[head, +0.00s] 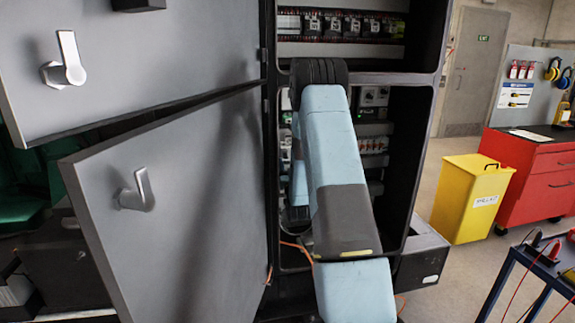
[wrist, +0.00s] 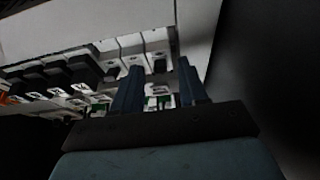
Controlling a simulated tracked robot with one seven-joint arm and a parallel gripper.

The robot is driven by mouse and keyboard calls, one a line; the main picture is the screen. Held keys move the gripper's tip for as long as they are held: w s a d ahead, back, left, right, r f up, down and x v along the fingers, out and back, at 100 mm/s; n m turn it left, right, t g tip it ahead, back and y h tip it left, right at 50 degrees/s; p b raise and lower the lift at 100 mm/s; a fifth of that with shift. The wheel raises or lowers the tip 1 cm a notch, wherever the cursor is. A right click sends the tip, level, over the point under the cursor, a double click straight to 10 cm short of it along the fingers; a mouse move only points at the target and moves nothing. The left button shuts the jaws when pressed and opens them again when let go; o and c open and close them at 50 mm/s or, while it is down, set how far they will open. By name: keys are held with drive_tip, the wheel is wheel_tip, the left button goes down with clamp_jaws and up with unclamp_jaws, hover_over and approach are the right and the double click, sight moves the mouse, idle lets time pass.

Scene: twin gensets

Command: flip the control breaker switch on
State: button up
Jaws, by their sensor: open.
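In the wrist view my gripper (wrist: 160,84) is open, its two dark blue fingers pointing at a row of breakers. White breakers (wrist: 131,45) with dark toggles stand beyond and between the fingers. One dark toggle (wrist: 159,66) shows in the gap between the fingertips; I cannot tell whether they touch it. Which breaker is the control breaker, and its switch position, cannot be read. In the head view my arm reaches into the lower bay of the open cabinet (head: 428,130), and the gripper is hidden behind it.
More black-fronted devices (wrist: 62,75) continue the row at left. A grey wall (wrist: 205,25) stands close on the right. In the head view the upper door (head: 150,40) and lower door (head: 190,190) stand open at left. A yellow bin (head: 462,205) stands at right.

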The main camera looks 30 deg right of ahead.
drive_tip(key=shift+w+r, duration=0.1)
drive_tip(key=shift+w, duration=0.1)
drive_tip(key=shift+c, duration=0.3)
clamp_jaws()
